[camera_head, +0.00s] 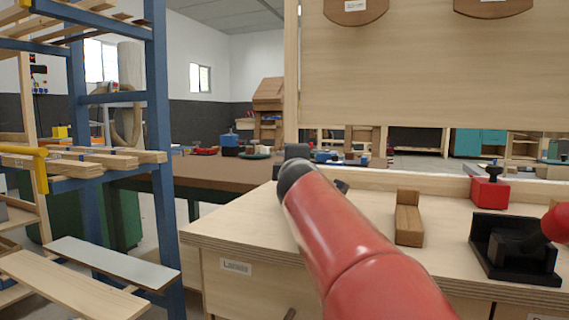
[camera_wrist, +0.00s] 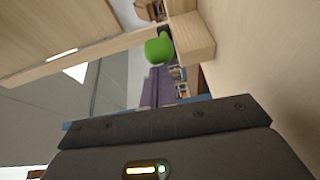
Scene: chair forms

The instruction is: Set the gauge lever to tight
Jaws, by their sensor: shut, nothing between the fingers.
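A black fixture (camera_head: 515,250) stands on the right of the wooden bench top in the head view. A red ball-shaped part (camera_head: 556,223) shows beside it, cut off by the picture edge. No readable mark confirms that this is the gauge lever, and its setting cannot be read. My red arm reaches forward over the bench, left of the fixture, and largely hides its own end. In the wrist view my gripper (camera_wrist: 165,122) is a dark bar across the lower part, shut and empty. No lever shows there.
A blue rack (camera_head: 160,150) stands left. An upright wooden panel (camera_head: 430,75) rises behind. A green rounded thing (camera_wrist: 158,47) shows in the wrist view.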

